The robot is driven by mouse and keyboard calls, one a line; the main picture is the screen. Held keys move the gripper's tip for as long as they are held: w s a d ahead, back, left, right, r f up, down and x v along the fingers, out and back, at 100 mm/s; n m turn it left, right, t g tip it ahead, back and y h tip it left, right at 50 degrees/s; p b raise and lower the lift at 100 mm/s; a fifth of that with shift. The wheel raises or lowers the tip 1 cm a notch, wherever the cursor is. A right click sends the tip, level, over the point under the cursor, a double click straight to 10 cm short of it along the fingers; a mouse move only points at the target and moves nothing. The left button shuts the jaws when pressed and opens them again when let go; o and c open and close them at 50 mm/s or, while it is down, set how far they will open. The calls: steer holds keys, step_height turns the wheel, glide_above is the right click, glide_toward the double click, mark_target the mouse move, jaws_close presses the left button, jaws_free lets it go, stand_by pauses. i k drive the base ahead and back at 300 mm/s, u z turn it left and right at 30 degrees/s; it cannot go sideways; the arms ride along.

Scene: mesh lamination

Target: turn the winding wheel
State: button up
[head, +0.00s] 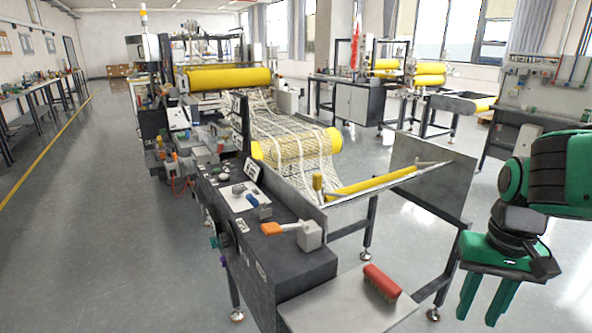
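My gripper (477,318) is green and hangs at the lower right, pointing down. Its two fingers are apart with nothing between them. The laminating machine (262,262) stands left of it, with a dark control bench along its near side. I cannot make out for certain which part is the winding wheel. My gripper is apart from all of these.
A red brush (381,283) lies on a grey plate (345,310) at the near end. An orange-handled tool (272,229) and a grey block (309,235) sit on the bench. A grey upright panel (432,175) stands between rollers and arm. Floor at left is clear.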

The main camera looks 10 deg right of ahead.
mark_target(227, 239)
steer(key=z, duration=2.25)
steer(key=k, duration=1.75)
steer(key=u, duration=1.8)
steer(key=i, duration=0.5)
steer(key=u, duration=0.05)
